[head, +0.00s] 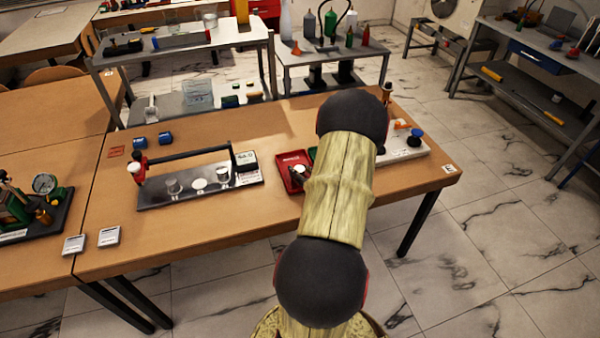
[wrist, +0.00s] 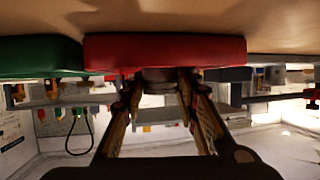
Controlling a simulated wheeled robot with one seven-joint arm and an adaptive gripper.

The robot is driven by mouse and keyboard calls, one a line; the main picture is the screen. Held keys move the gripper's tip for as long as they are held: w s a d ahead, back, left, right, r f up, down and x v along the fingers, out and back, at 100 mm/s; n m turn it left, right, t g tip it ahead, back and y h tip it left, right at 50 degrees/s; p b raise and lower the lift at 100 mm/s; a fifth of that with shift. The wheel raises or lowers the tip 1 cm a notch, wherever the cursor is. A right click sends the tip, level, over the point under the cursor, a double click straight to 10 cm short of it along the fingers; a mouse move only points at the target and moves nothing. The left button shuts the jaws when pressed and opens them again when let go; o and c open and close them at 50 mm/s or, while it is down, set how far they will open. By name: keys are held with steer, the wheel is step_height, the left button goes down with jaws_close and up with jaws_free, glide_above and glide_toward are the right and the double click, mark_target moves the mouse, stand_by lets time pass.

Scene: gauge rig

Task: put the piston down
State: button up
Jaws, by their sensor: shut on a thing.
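My gripper (wrist: 158,88) shows in the wrist view with its two fingers closed on the piston (wrist: 158,74), a short dark grey cylinder. The piston is right against or over the edge of the red tray (wrist: 215,52); I cannot tell if it touches it. In the head view the red tray (head: 283,172) lies on the wooden table, left of my arm. A small grey and dark shape shows at its right side, too small to tell as piston or fingertip. My arm hides the rest of the gripper there.
A green tray (wrist: 40,55) sits beside the red one, mostly hidden by my arm in the head view. A dark rig plate with a bar (head: 200,190) stands to the left. A white board with a blue knob (head: 410,148) is at right. The table front between is clear.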

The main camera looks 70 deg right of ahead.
steer(key=shift+f, duration=0.2)
steer(key=o, duration=1.2)
steer(key=shift+c, duration=0.2)
steer(key=shift+r, duration=0.15)
steer(key=shift+s+r, duration=0.15)
steer(key=p+v, duration=0.4)
steer(key=v, duration=0.6)
steer(key=shift+s+a+r, duration=0.1)
steer(key=shift+a, duration=0.1)
steer(key=shift+s+a+r+p, duration=0.1)
steer(key=shift+s+a+p, duration=0.25)
steer(key=shift+s+a, duration=0.1)
